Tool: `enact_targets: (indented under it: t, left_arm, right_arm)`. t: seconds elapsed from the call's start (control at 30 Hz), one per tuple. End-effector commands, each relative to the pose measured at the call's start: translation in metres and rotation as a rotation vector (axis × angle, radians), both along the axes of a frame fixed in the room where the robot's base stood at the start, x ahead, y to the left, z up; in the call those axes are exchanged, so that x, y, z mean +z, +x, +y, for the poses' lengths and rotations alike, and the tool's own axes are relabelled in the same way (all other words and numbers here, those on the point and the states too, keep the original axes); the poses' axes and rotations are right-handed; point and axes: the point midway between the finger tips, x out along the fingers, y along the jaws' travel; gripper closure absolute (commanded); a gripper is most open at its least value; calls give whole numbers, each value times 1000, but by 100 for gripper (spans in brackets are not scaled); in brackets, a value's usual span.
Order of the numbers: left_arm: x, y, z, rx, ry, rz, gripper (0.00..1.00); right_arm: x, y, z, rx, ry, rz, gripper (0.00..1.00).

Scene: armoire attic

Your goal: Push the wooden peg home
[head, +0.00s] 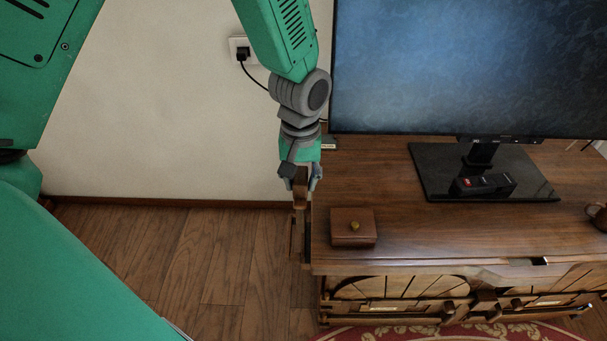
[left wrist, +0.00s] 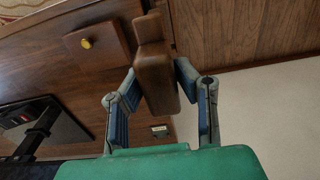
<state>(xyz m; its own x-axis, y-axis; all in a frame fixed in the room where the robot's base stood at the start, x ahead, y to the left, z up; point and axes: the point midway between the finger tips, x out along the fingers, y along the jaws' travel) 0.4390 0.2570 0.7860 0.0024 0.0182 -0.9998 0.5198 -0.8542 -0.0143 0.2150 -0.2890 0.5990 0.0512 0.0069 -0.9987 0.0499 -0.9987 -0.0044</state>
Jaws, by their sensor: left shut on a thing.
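My left gripper (head: 306,184) points down at the left end of the wooden cabinet (head: 400,245). It is shut on a brown wooden piece, which I take to be the wooden peg (head: 299,222). The peg hangs down beside the cabinet's left edge. In the left wrist view my left gripper (left wrist: 156,82) has one blue-padded finger on each side of the peg (left wrist: 154,70). A narrower part of the peg extends beyond the fingers. Whether the peg touches the cabinet or sits in a hole I cannot tell. My right gripper is not in view.
A wooden box (head: 352,236) with a brass knob stands on the cabinet top, right of my gripper. A large screen (head: 470,65) on a black base (head: 437,180) stands behind, with a dark device (head: 482,185) on the base. A wall outlet (head: 239,47) holds a plugged cable. Floor at left is clear.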

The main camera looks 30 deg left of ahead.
Motion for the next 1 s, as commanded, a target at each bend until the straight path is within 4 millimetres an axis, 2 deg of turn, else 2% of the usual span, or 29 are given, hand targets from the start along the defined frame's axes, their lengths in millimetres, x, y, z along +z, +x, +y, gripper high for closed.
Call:
enact_targets:
  t: [0.17, 0.3, 0.63, 1.0]
  left_arm:
    - [-3, 1, 9, 3, -11, 4, 100]
    - [-1, 0, 8, 5, -11, 3, 100]
    - [-36, 0, -2, 3, 2, 2, 100]
    - [-60, 0, 8, 4, -10, 2, 100]
  right_arm:
    - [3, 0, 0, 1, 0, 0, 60]
    - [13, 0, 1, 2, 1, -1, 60]
    - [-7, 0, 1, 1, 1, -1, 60]
    - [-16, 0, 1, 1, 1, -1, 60]
